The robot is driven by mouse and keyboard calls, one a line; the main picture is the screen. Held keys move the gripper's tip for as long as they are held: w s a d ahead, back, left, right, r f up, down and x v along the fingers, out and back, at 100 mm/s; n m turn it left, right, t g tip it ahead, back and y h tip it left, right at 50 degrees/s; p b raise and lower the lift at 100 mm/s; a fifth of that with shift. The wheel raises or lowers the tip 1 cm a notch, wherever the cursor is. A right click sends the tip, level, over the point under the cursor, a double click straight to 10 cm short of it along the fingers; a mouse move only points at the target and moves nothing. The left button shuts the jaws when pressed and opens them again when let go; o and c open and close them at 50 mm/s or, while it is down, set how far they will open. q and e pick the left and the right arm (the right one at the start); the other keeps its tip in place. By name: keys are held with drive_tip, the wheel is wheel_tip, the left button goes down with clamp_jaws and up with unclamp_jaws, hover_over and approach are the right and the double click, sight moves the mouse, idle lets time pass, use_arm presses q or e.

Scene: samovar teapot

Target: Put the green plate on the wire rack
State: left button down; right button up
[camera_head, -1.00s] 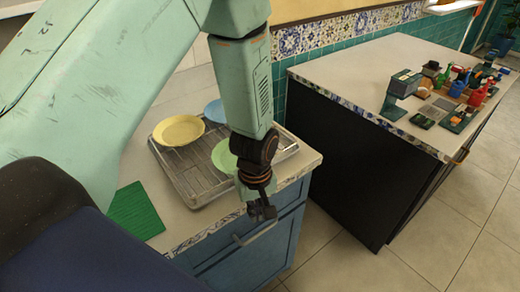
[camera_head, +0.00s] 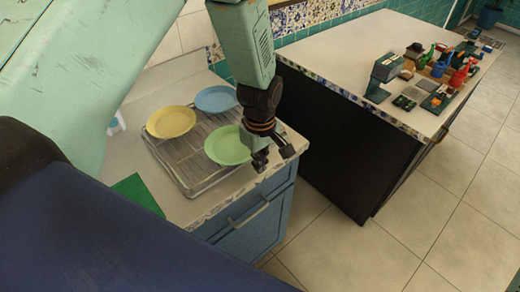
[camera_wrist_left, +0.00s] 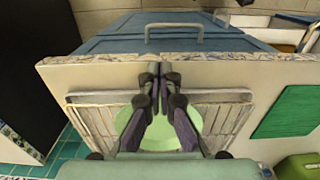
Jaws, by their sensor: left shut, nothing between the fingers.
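The pale green plate (camera_head: 228,146) lies on the right part of the wire rack (camera_head: 185,167), near the counter's front edge. In the left wrist view the plate (camera_wrist_left: 160,140) shows under and between my fingers, its rest hidden by them and my wrist. The rack's bars (camera_wrist_left: 97,115) show on both sides of it. My left gripper (camera_head: 273,157) is shut and empty, just right of the plate in the head view. In the left wrist view its fingertips (camera_wrist_left: 155,72) meet near the rack's edge. Whether they touch the rack is unclear. My right gripper is out of view.
A yellow plate (camera_head: 171,122) and a blue plate (camera_head: 215,99) sit on or over the rack's far side. A green mat (camera_head: 138,192) lies at left. A blue drawer (camera_head: 245,218) is below the counter. A second counter (camera_head: 370,50) holds several small items.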

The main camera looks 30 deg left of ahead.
sight(241, 157)
use_arm(q)
drive_tip(key=shift+w+a+f+p, duration=0.15)
drive_tip(key=shift+w+a+f, duration=0.15)
drive_tip(key=shift+a+f, duration=0.3)
drive_tip(key=shift+w+a+f+p, duration=0.15)
drive_tip(key=shift+w+a+f, duration=0.1)
drive_tip(key=shift+a+f, duration=0.25)
drive_tip(key=shift+w+a, duration=0.15)
drive_tip(key=shift+a, duration=0.65)
drive_tip(key=shift+d, duration=0.25)
drive_tip(key=a, duration=0.1)
drive_tip(key=w+a+p, duration=0.1)
drive_tip(key=a, duration=0.1)
drive_tip(key=shift+w+a, duration=0.25)
drive_tip(key=shift+a, duration=0.15)
drive_tip(key=shift+w+a, duration=0.1)
drive_tip(key=shift+a, duration=0.15)
drive_tip(key=shift+d, duration=0.1)
